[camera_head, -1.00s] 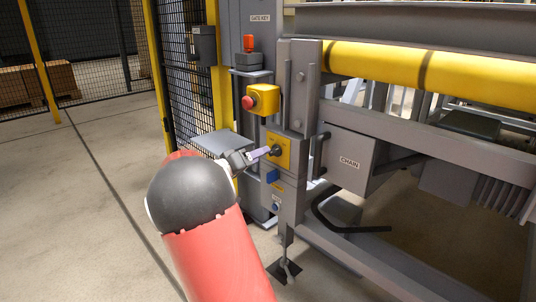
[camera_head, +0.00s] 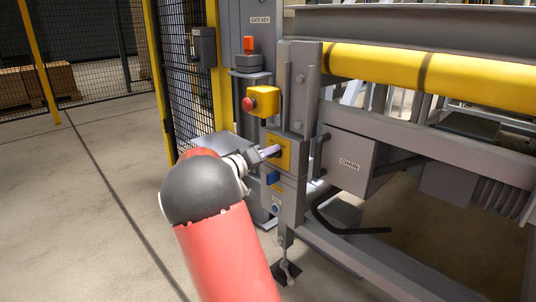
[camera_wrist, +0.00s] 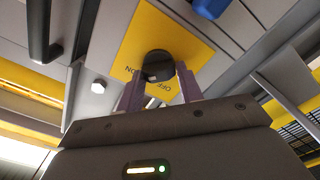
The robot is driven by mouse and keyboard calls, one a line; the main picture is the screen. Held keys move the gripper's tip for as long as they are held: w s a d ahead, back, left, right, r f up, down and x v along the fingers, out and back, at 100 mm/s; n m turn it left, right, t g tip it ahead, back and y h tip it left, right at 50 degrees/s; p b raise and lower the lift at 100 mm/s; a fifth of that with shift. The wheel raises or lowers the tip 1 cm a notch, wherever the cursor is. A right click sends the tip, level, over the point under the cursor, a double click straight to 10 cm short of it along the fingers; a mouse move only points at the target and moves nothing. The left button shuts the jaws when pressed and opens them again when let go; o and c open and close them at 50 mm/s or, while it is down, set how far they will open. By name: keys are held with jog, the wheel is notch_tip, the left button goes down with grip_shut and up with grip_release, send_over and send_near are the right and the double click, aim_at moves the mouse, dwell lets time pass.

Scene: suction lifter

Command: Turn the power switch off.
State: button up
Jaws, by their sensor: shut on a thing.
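The power switch is a black rotary knob (camera_wrist: 158,66) on a yellow plate (camera_wrist: 134,42) marked ON and OFF, seen upside down in the wrist view. In the head view the yellow plate (camera_head: 284,146) sits on the grey post below the red stop button. My gripper (camera_head: 270,153) reaches it from the left. In the wrist view my gripper's two fingers (camera_wrist: 160,82) stand on either side of the knob and are shut on it. The knob is mostly hidden by the fingers in the head view. Which mark the knob points to cannot be told.
A yellow box with a red stop button (camera_head: 249,104) is just above the switch. A blue part (camera_head: 272,178) is just below it. The CHAIN box (camera_head: 347,163) and yellow roller (camera_head: 450,75) are to the right. Mesh fencing (camera_head: 185,75) stands behind at left.

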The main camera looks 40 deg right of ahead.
jog(key=shift+f+n, duration=0.1)
jog(key=shift+n, duration=0.2)
jog(key=n+b, duration=0.1)
jog(key=n, duration=0.2)
jog(key=shift+w+f+n, duration=0.1)
jog(key=shift+n, duration=0.2)
jog(key=n, duration=0.4)
jog(key=n+p, duration=0.2)
jog(key=n, duration=0.3)
jog(key=shift+p, duration=0.4)
jog(key=n+p, duration=0.2)
jog(key=n, duration=0.1)
jog(key=shift+f+n, duration=0.2)
jog(key=shift+n, duration=0.1)
jog(key=shift+f+n+p, duration=0.1)
jog(key=shift+n+p, duration=0.4)
jog(key=shift+p, duration=0.05)
jog(key=o, duration=1)
jog(key=shift+c, duration=0.2)
